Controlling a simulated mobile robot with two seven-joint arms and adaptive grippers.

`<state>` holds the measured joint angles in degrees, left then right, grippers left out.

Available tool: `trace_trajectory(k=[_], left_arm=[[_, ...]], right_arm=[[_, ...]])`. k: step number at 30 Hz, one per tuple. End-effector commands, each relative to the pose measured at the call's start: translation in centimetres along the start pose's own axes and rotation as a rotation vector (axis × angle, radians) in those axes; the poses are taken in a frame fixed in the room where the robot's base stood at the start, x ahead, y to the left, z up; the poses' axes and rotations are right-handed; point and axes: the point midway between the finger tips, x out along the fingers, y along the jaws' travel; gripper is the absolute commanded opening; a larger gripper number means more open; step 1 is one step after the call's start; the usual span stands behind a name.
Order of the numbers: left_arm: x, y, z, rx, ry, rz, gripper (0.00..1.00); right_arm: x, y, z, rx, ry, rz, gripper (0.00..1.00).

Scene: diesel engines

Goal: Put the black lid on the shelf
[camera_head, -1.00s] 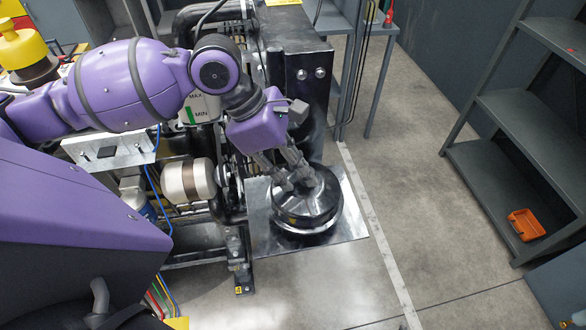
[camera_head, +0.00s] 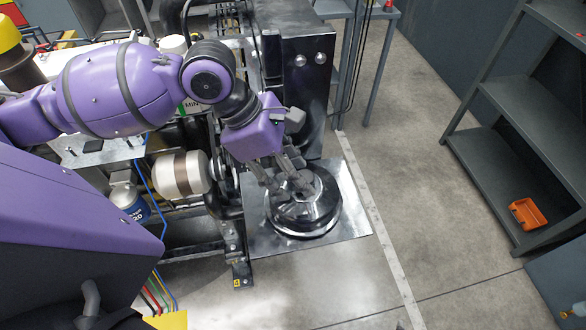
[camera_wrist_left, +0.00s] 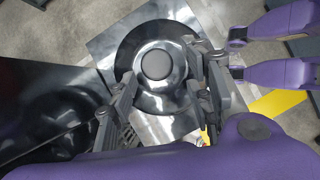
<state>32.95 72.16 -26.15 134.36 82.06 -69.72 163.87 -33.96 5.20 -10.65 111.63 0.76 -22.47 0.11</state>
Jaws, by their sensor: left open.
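The black lid (camera_head: 318,215) is a glossy round dome with a wide rim. It lies on a shiny metal plate (camera_head: 348,222) beside the engine. In the left wrist view the lid (camera_wrist_left: 155,64) shows from above with a round knob in its middle. My left gripper (camera_head: 284,182) is open just over the lid's top, and its fingers cover part of it. In the wrist view the gripper (camera_wrist_left: 163,68) has its two fingers on either side of the knob, apart from it. The grey shelf (camera_head: 510,95) stands at the right. My right gripper is not in view.
An orange bin (camera_head: 527,214) sits on the shelf's bottom board. The upper boards that show look mostly bare. Clear concrete floor (camera_head: 410,150) lies between the plate and the shelf. The black engine block (camera_head: 297,95) stands close behind the lid.

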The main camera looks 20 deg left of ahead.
Motion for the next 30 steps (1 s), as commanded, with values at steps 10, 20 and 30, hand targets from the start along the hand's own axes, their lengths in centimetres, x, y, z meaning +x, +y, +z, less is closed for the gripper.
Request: trace_trajectory(k=[10, 20, 30], left_arm=[[-3.8, 0.1, 0.2, 0.001, 0.002, 0.009, 0.46], [-10.5, 0.1, 0.2, 0.001, 0.001, 0.007, 0.46], [-12.2, 0.0, 0.1, -0.001, 0.000, 0.000, 0.46]], right_arm=[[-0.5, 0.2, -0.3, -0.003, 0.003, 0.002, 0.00], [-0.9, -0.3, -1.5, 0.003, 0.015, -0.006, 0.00], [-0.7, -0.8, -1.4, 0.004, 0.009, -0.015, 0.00]])
